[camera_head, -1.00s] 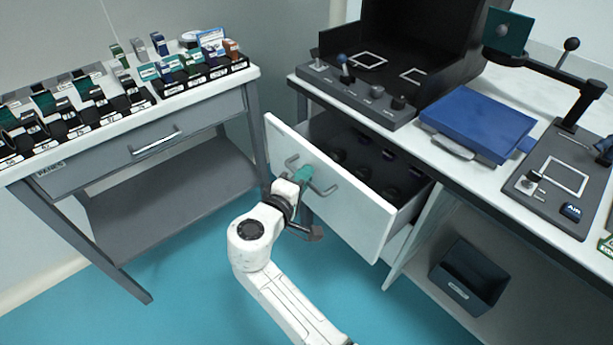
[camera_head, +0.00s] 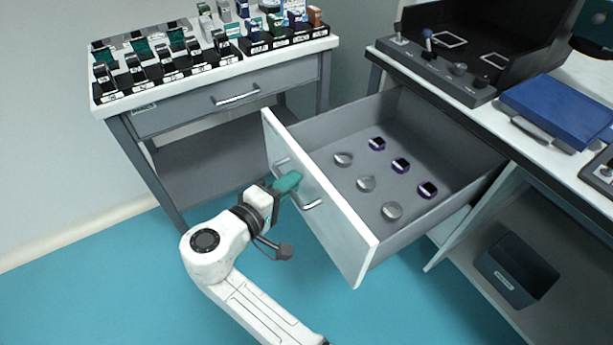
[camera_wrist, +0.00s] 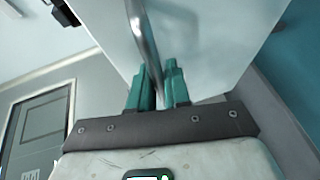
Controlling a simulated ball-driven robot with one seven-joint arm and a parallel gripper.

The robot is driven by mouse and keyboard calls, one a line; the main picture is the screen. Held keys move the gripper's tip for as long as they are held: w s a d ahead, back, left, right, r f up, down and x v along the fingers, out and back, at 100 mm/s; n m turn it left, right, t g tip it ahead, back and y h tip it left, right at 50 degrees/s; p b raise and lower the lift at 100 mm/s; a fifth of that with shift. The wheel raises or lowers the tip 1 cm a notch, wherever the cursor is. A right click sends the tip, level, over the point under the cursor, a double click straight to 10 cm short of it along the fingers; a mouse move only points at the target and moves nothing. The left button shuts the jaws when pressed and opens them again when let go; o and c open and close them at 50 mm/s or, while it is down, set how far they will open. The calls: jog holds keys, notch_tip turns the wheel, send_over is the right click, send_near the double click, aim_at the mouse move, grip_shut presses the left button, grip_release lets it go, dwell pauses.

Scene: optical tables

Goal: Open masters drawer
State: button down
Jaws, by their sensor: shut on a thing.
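The drawer (camera_head: 318,208) under the right-hand table is pulled far out. Its white front faces my arm and carries a grey bar handle (camera_head: 312,204). Inside lie several silver round pieces (camera_head: 366,184) and several purple-edged pieces with dark tops (camera_head: 400,165). My gripper (camera_head: 290,183), with teal fingers, is at the handle. In the wrist view the two teal fingers (camera_wrist: 162,88) stand on either side of the metal handle bar (camera_wrist: 146,45), shut on it. The fingers hide part of the bar in the head view.
The right-hand table holds a black stand with a control panel (camera_head: 440,68) and a blue case (camera_head: 560,108). A dark bin (camera_head: 517,275) sits on the shelf below. A left table has a closed drawer (camera_head: 225,98) and racks of small items. Blue floor (camera_head: 120,285) is free at the left front.

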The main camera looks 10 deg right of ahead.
jog(key=shift+s+a+f, duration=0.1)
jog(key=shift+s+a, duration=0.2)
jog(key=shift+a, duration=0.45)
jog(key=c, duration=1.2)
grip_release()
jog(key=shift+o, duration=0.2)
jog(key=p+v, duration=0.1)
jog(key=v, duration=0.9)
jog(key=shift+s+a, duration=0.25)
jog(key=shift+a, duration=0.1)
